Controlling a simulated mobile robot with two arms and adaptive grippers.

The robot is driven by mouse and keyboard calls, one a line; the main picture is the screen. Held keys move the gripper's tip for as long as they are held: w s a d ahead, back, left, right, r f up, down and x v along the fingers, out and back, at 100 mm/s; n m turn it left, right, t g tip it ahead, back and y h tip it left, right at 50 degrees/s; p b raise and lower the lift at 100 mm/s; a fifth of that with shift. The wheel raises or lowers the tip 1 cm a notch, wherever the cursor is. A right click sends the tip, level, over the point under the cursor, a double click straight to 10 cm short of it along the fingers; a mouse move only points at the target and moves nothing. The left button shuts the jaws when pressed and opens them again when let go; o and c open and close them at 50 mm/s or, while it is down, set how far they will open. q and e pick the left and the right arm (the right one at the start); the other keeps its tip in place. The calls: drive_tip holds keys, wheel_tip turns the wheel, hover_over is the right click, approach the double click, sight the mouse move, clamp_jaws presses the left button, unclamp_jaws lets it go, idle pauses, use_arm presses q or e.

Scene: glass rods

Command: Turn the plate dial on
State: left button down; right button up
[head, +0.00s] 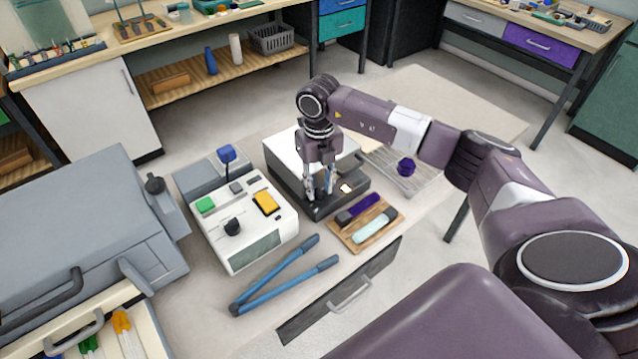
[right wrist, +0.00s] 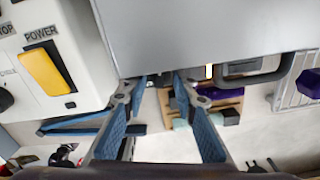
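The plate (head: 292,150) has a pale flat top and a dark base, and stands in the middle of the head view. A small light (head: 346,188) glows on its front. The grey top also fills the upper part of the right wrist view (right wrist: 210,35). My right gripper (head: 320,192) points down at the plate's front edge. In the right wrist view its two fingers (right wrist: 160,82) are apart, with tips by the edge of the top. I cannot make out the dial; the fingers and edge hide that part of the front. My left gripper is not in view.
A white box (head: 265,245) with a yellow power switch (head: 266,202) and a black knob stands close on the left. A wooden board (head: 372,238) with dark and pale bars lies in front. Blue-handled tongs (head: 275,282) lie front left. A purple knob (head: 406,167) stands at right.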

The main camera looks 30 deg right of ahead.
drive_tip(key=shift+f, duration=0.2)
clamp_jaws()
drive_tip(key=shift+m+b, duration=0.45)
drive_tip(key=shift+m, duration=1.25)
